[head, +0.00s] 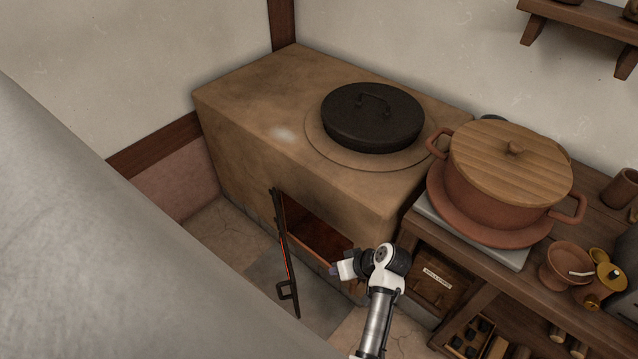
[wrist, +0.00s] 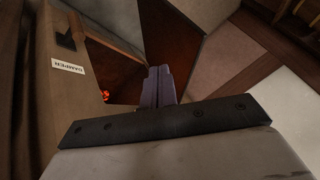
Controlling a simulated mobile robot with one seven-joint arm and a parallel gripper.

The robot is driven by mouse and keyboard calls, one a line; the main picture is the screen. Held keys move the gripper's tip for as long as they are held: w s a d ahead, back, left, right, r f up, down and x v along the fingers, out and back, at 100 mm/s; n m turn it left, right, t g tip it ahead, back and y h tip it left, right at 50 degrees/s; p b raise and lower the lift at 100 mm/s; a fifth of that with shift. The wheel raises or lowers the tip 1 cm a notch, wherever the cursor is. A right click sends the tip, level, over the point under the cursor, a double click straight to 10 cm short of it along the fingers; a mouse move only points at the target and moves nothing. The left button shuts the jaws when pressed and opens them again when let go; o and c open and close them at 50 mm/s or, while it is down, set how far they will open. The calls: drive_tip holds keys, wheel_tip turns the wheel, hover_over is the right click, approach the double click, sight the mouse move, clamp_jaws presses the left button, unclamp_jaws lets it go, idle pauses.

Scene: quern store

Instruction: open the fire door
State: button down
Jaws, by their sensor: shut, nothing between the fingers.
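The fire door (head: 282,245) is a dark, thin panel on the front of the clay stove (head: 250,125). It stands swung well out from the stove front, seen nearly edge-on, with a bar handle (head: 286,290) near its free edge. The firebox opening (head: 315,232) shows to its right. My gripper (head: 336,270) is in front of the opening, right of the door and apart from its handle. In the wrist view my gripper's fingers (wrist: 160,86) are together and empty. A reddish-brown panel (wrist: 170,35), probably the door's inner face, shows behind them.
In the wrist view a glowing ember (wrist: 105,95) shows in the opening beside a damper label (wrist: 68,68). A black lid (head: 372,118) sits on the stove. A counter at right holds a lidded clay pot (head: 500,205). Floor (head: 225,240) left of the door is clear.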

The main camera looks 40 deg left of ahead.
drive_tip(key=s+a+f, duration=0.5)
drive_tip(key=a+f, duration=0.2)
drive_tip(key=f, duration=0.2)
drive_tip(key=shift+s+a+p, duration=0.15)
drive_tip(key=shift+a+p, duration=0.1)
drive_tip(key=shift+p, duration=0.05)
drive_tip(key=shift+s+r, duration=0.1)
